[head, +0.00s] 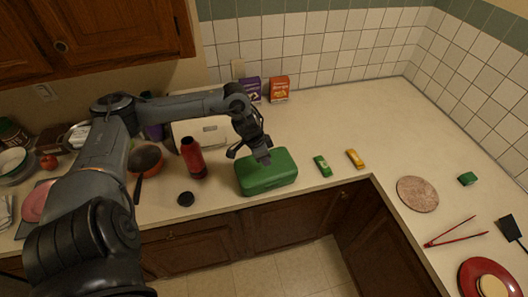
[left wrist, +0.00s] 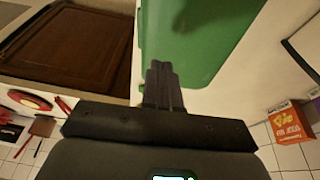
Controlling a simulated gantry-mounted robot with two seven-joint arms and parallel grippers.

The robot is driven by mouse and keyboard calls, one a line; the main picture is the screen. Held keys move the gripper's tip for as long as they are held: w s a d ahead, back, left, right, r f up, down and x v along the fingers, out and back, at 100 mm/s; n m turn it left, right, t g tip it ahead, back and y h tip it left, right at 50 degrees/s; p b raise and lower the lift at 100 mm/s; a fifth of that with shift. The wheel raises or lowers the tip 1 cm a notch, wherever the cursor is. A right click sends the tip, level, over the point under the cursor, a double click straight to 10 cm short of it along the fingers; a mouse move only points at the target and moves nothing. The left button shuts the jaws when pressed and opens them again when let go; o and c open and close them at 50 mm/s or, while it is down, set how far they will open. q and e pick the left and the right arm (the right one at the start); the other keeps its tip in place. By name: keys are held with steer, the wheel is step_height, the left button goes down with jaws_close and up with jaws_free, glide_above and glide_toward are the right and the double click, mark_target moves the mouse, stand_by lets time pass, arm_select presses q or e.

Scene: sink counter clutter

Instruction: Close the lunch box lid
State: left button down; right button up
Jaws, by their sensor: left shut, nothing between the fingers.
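The green lunch box (head: 275,178) stands on the counter near its front edge, in the middle of the head view. Its lid looks down over the box, with no open gap that I can make out. My left gripper (head: 262,158) is shut and empty, with its fingertips at the top of the lid; I cannot tell whether they touch it. In the left wrist view the shut fingers (left wrist: 163,75) overlap the edge of the green surface (left wrist: 205,40). My right gripper is not in view.
A red bottle (head: 193,158) and a black round cap (head: 186,199) stand left of the box. A green packet (head: 322,166) and a yellow one (head: 355,158) lie to its right. Purple (head: 251,89) and orange (head: 279,89) boxes stand at the wall. The counter behind the packets is clear.

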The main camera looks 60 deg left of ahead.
mark_target(273, 183)
arm_select(q)
steer(key=d+f, duration=0.1)
steer(key=d+f+p, duration=0.1)
steer(key=f, duration=0.1)
steer(key=shift+s+d+p, duration=0.15)
steer(key=shift+d+p, duration=0.1)
steer(key=shift+p, duration=0.05)
steer(key=shift+s+d+f+p, duration=0.1)
steer(key=shift+d+f+p, duration=0.15)
steer(key=shift+f, duration=0.3)
steer(key=shift+d+f+p, duration=0.1)
steer(key=shift+d+f, duration=0.15)
steer(key=shift+f, duration=0.4)
